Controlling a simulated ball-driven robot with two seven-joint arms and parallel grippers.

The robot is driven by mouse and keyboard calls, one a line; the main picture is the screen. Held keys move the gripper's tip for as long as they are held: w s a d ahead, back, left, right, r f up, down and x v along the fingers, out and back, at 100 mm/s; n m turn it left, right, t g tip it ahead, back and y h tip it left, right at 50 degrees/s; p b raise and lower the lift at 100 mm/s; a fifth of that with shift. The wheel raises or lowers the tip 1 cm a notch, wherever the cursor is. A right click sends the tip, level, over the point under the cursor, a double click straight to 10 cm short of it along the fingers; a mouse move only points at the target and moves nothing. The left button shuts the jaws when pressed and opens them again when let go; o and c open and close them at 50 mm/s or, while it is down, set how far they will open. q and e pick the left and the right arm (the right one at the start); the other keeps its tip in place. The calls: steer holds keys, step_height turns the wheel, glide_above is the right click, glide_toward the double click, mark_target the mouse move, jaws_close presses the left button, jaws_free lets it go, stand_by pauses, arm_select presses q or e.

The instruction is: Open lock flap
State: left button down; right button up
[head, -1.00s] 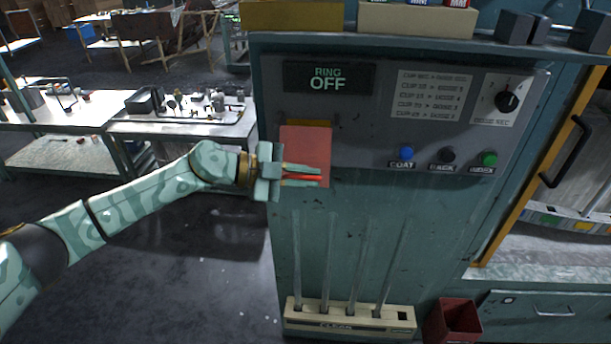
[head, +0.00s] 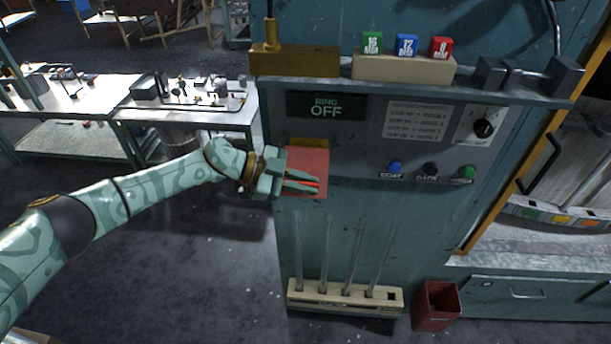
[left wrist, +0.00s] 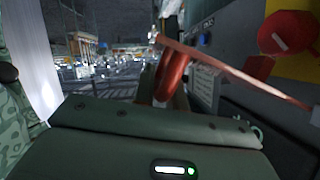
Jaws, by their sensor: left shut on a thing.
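The lock flap (head: 308,161) is a red plate on the front of the teal machine, below the "RING OFF" display (head: 326,106). A yellow strip shows above its top edge. My left gripper (head: 303,186) is shut on the flap's red handle (left wrist: 172,75), at the lower part of the flap. In the left wrist view the flap (left wrist: 235,72) is seen nearly edge-on, standing out at a slant from the panel. A red round lock with a pale slot (left wrist: 288,35) shows behind it on a yellow plate. My right gripper is out of view.
Blue, black and green buttons (head: 468,173) and a dial (head: 484,128) are right of the flap. Above is a ledge with coloured blocks (head: 406,45). Below are upright rods in a cream rack (head: 345,298) and a red bin (head: 436,305). Open floor lies left.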

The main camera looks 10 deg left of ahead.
arm_select(q)
steer(key=shift+s+d+r, duration=0.1)
steer(key=shift+s+r, duration=0.1)
stand_by(0.3)
steer(key=c, duration=1.5)
jaws_free()
steer(key=shift+r, duration=0.1)
steer(key=b+v, duration=0.4)
steer(key=v, duration=1.2)
